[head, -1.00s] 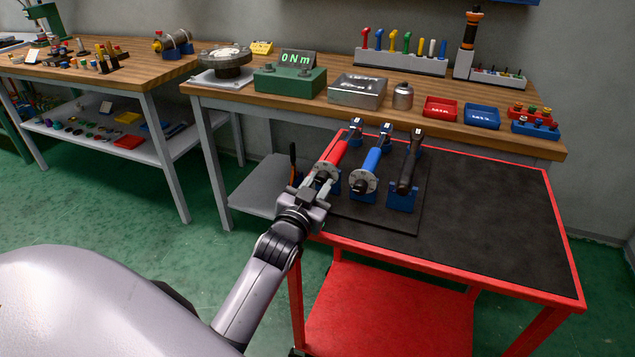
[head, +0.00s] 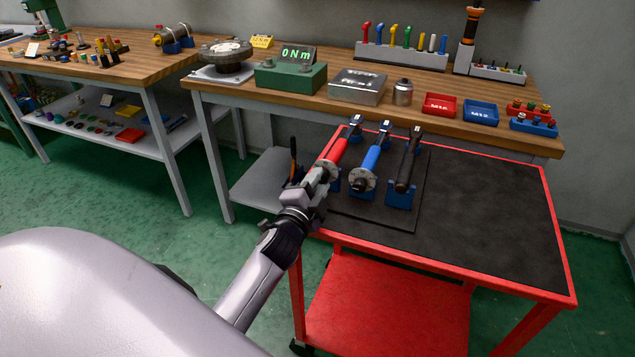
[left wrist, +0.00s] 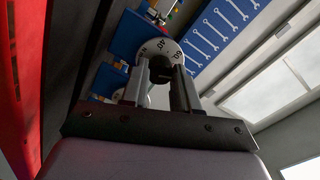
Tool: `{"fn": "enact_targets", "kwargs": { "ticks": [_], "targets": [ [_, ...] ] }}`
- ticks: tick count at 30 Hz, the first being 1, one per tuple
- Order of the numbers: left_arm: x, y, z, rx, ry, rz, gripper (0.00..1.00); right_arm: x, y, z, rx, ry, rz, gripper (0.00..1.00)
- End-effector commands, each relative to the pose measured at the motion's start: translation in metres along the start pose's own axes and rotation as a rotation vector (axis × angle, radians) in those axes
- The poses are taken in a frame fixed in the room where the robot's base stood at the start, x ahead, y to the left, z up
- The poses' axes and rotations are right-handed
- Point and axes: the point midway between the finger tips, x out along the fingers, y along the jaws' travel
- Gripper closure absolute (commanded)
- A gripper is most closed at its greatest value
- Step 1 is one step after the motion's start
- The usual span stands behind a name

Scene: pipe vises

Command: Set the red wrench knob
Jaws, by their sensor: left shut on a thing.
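The red wrench (head: 337,150) lies in a blue holder on the black mat of the red cart, its knob end toward me. My left gripper (head: 319,177) is at that near end and shut on the knob. In the left wrist view the two fingers (left wrist: 164,85) close on a dark knob (left wrist: 169,73) in front of a pale round dial (left wrist: 159,50) with dark marks. The blue wrench (head: 369,166) and the black wrench (head: 406,172) lie to the right in their own blue holders. My right gripper is not in view.
A green tester (head: 290,77) with a display reading 0 Nm stands on the wooden bench behind. A steel block (head: 357,88), a red tray (head: 440,106) and a blue tray (head: 481,114) stand to its right. The cart top (head: 480,210) is clear at right.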

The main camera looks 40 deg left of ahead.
Motion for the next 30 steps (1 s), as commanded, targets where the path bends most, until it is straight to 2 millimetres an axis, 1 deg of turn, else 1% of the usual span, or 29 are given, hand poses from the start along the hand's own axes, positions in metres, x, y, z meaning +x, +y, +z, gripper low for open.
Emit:
{"fn": "enact_targets", "kwargs": {
  "ticks": [18,24,30],
  "targets": [
    [0.0001,-0.0014,-0.0003,0.579,0.002,-0.002,1.0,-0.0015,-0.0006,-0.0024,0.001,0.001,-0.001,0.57],
    [0.0001,-0.0014,-0.0005,0.733,0.002,-0.001,1.0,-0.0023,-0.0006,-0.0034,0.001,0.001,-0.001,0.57],
    [0.0,-0.0013,-0.0007,0.843,0.001,-0.001,1.0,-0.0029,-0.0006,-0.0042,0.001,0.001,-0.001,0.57]
  ]
}}
